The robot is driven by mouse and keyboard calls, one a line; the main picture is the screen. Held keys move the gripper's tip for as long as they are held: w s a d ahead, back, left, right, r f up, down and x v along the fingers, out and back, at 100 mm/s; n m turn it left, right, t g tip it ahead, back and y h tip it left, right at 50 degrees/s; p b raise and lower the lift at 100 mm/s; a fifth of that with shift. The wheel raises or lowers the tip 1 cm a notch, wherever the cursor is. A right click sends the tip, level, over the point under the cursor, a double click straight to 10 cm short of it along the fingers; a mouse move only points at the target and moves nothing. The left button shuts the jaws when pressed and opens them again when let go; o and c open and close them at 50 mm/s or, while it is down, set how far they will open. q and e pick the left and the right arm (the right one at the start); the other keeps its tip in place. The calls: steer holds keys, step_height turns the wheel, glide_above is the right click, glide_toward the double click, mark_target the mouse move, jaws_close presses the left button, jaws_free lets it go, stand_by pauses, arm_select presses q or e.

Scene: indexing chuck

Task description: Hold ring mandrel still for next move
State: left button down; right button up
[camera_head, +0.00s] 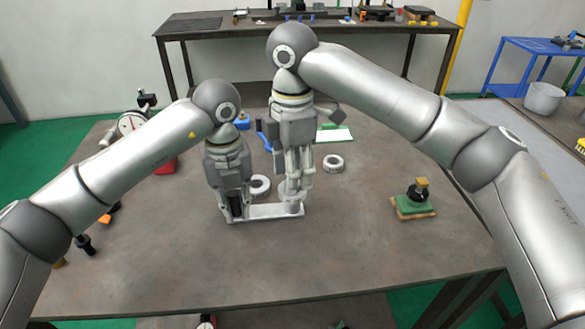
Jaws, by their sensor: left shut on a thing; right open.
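My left gripper (236,208) points down at the left end of a pale flat plate (268,212) on the table. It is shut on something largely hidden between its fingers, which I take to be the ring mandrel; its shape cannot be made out. My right gripper (292,203) points down at the plate's right end and is open; whether it touches anything there is unclear. A pale ring (260,182) lies just behind the plate between the grippers, partly hidden. Another pale ring (333,163) lies behind and to the right of my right gripper.
A green block with a black and yellow knob (415,201) stands at the right. A dial gauge (131,122) and red item (165,165) are at the left, partly behind my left arm. A green-white sheet (337,134) lies at the back. The table's front (270,265) is clear.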

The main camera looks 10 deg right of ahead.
jaws_close()
